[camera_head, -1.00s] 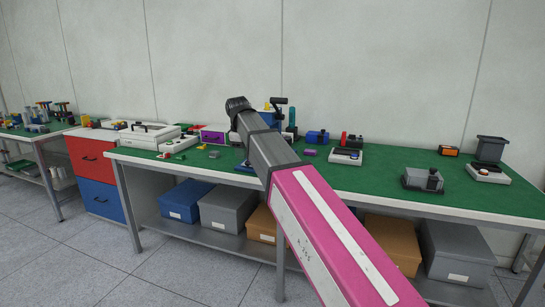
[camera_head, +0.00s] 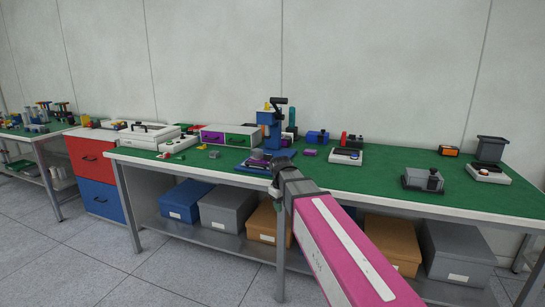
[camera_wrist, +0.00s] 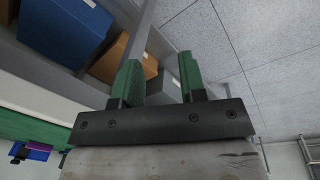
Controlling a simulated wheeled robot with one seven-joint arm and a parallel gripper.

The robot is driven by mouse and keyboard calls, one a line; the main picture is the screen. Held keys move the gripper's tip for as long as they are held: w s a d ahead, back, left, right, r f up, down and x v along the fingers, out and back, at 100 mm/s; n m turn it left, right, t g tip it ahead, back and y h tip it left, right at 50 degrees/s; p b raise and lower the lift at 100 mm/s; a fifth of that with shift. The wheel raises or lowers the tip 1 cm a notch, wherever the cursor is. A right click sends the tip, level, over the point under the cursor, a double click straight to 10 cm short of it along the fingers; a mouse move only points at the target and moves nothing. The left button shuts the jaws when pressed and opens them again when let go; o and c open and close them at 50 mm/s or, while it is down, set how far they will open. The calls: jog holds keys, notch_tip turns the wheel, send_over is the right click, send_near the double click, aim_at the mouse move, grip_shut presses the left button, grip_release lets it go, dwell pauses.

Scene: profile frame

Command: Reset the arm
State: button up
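My arm, pink with a grey end (camera_head: 291,180), reaches from the bottom right toward the front edge of the green-topped workbench (camera_head: 390,189). Its end is bent downward at that edge, in front of the blue press-like device. In the wrist view my gripper (camera_wrist: 158,64) has two green fingers standing apart with nothing between them. A grey bench leg and floor show behind the fingers. In the head view the fingers are small and hard to make out.
A blue press-like device (camera_head: 270,133) stands on the bench behind the arm's end. Storage boxes, including a blue one (camera_head: 187,201), fill the lower shelf. The floor in front is clear.

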jog(key=s+d+f+m, duration=0.4)
jog(key=s+d+f, duration=0.3)
jog(key=f, duration=0.2)
jog(key=s+d+f+m+g, duration=0.1)
jog(key=s+d+f+m, duration=0.3)
jog(key=s+d+f, duration=0.4)
jog(key=shift+f+y, duration=0.3)
jog(key=shift+f, duration=0.65)
